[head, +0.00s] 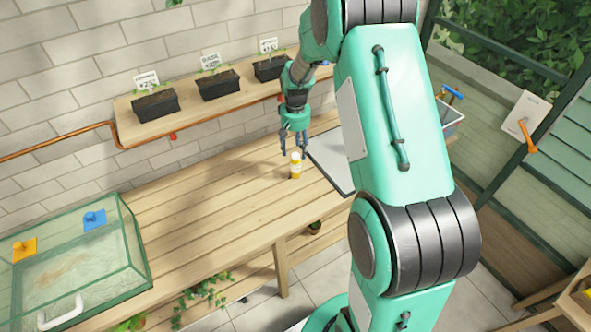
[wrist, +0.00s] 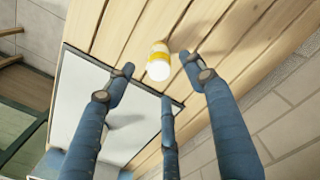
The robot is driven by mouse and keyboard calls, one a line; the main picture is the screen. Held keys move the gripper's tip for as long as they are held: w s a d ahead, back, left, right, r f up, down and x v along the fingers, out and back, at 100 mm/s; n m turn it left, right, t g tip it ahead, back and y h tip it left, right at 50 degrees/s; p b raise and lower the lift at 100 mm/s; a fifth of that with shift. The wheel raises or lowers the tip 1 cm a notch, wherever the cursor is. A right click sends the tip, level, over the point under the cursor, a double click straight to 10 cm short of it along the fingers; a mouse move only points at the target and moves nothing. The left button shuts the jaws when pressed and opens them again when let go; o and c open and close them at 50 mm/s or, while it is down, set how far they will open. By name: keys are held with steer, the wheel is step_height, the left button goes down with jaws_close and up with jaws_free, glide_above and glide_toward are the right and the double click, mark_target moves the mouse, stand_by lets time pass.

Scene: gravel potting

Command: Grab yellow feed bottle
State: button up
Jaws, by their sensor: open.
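The yellow feed bottle (head: 295,166) stands upright on the wooden bench in the head view, with a white cap and a yellow and white body. In the wrist view the bottle (wrist: 159,62) shows from above, white with a yellow band, beyond the fingertips and between them. My gripper (head: 294,150) is open and empty, pointing down just above and behind the bottle. Its blue fingers (wrist: 165,90) are spread apart in the wrist view. I see no finger touching the bottle.
A grey tray or panel (head: 333,160) lies on the bench right of the bottle. A shelf (head: 190,111) with several black planters runs along the wall. A glass box (head: 130,243) stands at the left. The bench (head: 210,215) left of the bottle is clear.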

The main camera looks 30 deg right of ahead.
mark_target(295, 155)
steer(key=shift+f+b, duration=0.4)
steer(key=shift+f, duration=2.7)
steer(key=shift+f, duration=0.1)
steer(key=shift+s+f+b, duration=0.1)
steer(key=shift+f+b, duration=0.6)
steer(key=shift+f, duration=1.8)
jaws_close()
steer(key=shift+r, duration=0.15)
